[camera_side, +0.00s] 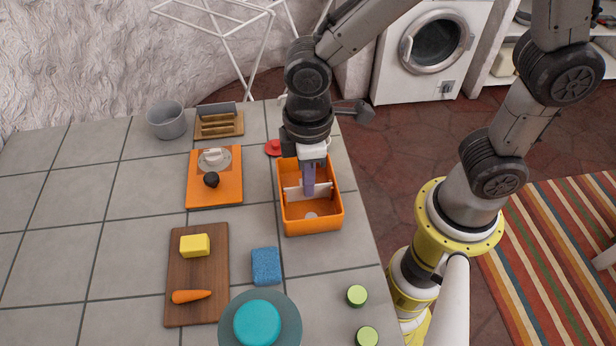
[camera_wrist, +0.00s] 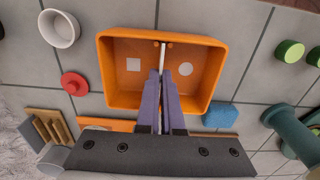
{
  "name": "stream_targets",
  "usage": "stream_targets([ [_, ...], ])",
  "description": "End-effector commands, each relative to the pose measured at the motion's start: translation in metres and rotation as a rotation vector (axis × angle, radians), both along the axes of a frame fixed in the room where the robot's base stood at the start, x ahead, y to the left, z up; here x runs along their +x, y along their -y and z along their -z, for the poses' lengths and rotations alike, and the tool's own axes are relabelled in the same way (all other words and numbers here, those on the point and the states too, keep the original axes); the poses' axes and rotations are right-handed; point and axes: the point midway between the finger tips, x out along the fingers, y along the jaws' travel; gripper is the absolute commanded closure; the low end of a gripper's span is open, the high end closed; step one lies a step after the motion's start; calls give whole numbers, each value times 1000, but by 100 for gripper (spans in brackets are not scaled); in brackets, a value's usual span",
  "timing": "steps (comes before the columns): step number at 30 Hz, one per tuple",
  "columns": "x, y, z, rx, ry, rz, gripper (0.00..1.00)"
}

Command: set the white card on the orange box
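The open orange box (camera_side: 312,228) stands near the counter's right edge. It also fills the middle of the wrist view (camera_wrist: 112,98). The white card (camera_side: 292,193) is upright inside it, spanning much of the width in the side view. In the wrist view the card (camera_wrist: 162,58) shows edge-on, between two small dots at the far wall. My gripper (camera_side: 309,188) reaches down into the box, its purple fingers (camera_wrist: 161,78) closed on the card. The card's lower edge is hidden, so I cannot tell whether it touches the floor. A white square (camera_wrist: 134,64) and white circle (camera_wrist: 186,68) mark the box floor on either side.
A red disc (camera_side: 273,147) and blue sponge (camera_side: 266,266) lie near the box. An orange board (camera_side: 228,190), wooden board (camera_side: 205,260), teal bowl (camera_side: 258,323) and green cylinders (camera_side: 357,295) stand around. A white cup (camera_wrist: 60,28) shows in the wrist view.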

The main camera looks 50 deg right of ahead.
Motion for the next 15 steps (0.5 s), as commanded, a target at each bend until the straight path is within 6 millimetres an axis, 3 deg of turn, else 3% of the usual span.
stream_targets([
  [6,0,0,0,1,1,0,100],
  [12,0,0,0,1,1,0,62],
  [15,0,0,0,1,1,0,62],
])
